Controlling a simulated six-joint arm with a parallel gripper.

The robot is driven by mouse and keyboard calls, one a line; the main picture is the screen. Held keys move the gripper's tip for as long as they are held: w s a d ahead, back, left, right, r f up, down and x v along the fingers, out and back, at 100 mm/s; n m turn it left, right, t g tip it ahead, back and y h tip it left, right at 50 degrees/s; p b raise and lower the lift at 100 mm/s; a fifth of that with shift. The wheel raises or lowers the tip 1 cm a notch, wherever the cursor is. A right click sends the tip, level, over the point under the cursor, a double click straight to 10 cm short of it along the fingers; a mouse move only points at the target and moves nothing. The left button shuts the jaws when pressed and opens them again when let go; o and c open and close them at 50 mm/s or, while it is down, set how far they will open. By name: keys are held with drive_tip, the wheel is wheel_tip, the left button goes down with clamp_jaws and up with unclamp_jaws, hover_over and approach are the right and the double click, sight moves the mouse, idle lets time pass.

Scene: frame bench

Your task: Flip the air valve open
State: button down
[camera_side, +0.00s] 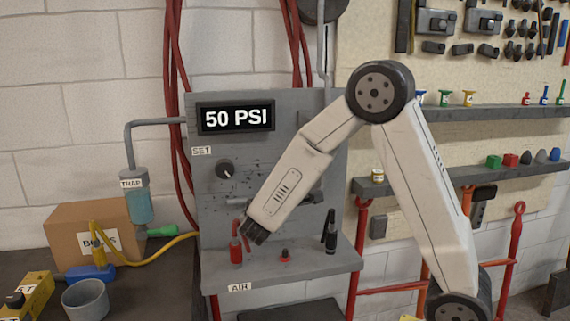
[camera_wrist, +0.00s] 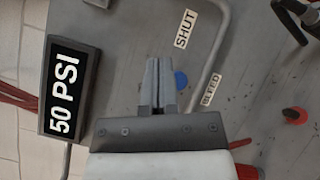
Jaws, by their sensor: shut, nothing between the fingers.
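In the side view my gripper (camera_side: 253,232) points down in front of the grey panel (camera_side: 211,215), close to the red fitting on its ledge. In the wrist view my gripper (camera_wrist: 160,65) has its fingers together with nothing between them. A blue round part (camera_wrist: 181,80) shows just right of the fingers, partly hidden by them. Labels SHUT (camera_wrist: 185,29) and BLEED (camera_wrist: 211,90) are on the panel beside a pale pipe (camera_wrist: 216,50). An AIR label (camera_side: 240,287) is on the ledge front. I cannot make out the valve lever; my arm covers part of the panel.
The display (camera_side: 235,118) reads 50 PSI, above a black knob (camera_side: 226,170). The ledge holds a red fitting (camera_side: 236,250), a small red knob (camera_side: 285,255) and black tools (camera_side: 330,232). A cardboard box (camera_side: 70,219) and grey cup (camera_side: 86,299) stand at left.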

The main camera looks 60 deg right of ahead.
drive_tip(key=shift+w+a+r+t+h, duration=0.2)
drive_tip(key=shift+w+r+t+h, duration=0.15)
drive_tip(key=shift+w+r+t, duration=0.2)
drive_tip(key=shift+w+a+r+t+h, duration=0.2)
drive_tip(key=shift+w+r+t+h, duration=0.2)
drive_tip(key=shift+r, duration=0.2)
drive_tip(key=shift+w, duration=0.1)
drive_tip(key=d+r, duration=0.4)
drive_tip(key=d, duration=0.8)
drive_tip(key=shift+w+d+r, duration=0.2)
drive_tip(key=shift+r, duration=0.05)
drive_tip(key=shift+s+d+r+m+g+y, duration=0.45)
drive_tip(key=shift+s+d+r+m+y, duration=0.15)
drive_tip(key=shift+m, duration=0.45)
drive_tip(key=shift+s+d+r+m+g+y, duration=0.4)
drive_tip(key=shift+s+d+r+m+y, duration=0.25)
drive_tip(key=shift+m, duration=0.4)
drive_tip(key=shift+w+a, duration=0.25)
drive_tip(key=shift+a, duration=0.05)
